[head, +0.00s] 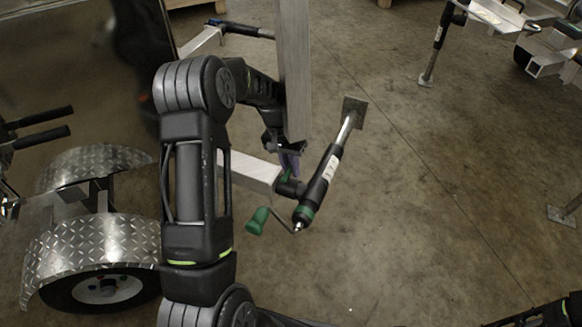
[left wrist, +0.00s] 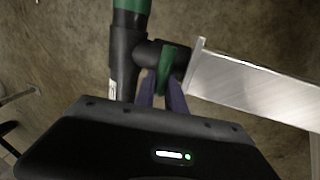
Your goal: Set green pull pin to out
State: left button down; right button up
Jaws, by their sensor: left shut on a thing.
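The green pull pin (left wrist: 167,66) sits at the black pivot between the jack tube and the metal bar. In the head view only a small green part of it (head: 286,175) shows below my gripper. My left gripper (left wrist: 164,92) has its two purple fingers closed on the pin, one on each side; it also shows in the head view (head: 290,160). The black trailer jack (head: 319,184) is tilted, with its foot plate (head: 353,112) up and right and its green crank handle (head: 257,220) at lower left. The right gripper's fingers are not seen.
An aluminium bar (head: 250,172) carries the jack; it also shows in the left wrist view (left wrist: 255,88). A wheel with a tread-plate fender (head: 92,250) stands at left. Another trailer with a jack (head: 438,40) is at upper right. The concrete floor right of the jack is clear.

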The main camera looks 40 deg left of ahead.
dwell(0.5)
pick_arm(q)
notch_tip(320, 180, up, 4)
jog(key=p, duration=0.2)
jog(key=shift+r+p, duration=0.1)
jog(key=shift+p, duration=0.3)
jog(key=c, duration=1.7)
grip_release()
jog(key=r, duration=0.2)
jog(key=a+r, duration=0.1)
jog(key=r, duration=0.2)
jog(key=r+p, duration=0.1)
jog(key=r, duration=0.1)
jog(key=shift+s+a+r, duration=0.1)
jog(key=shift+a+r, duration=0.1)
jog(key=shift+a, duration=0.05)
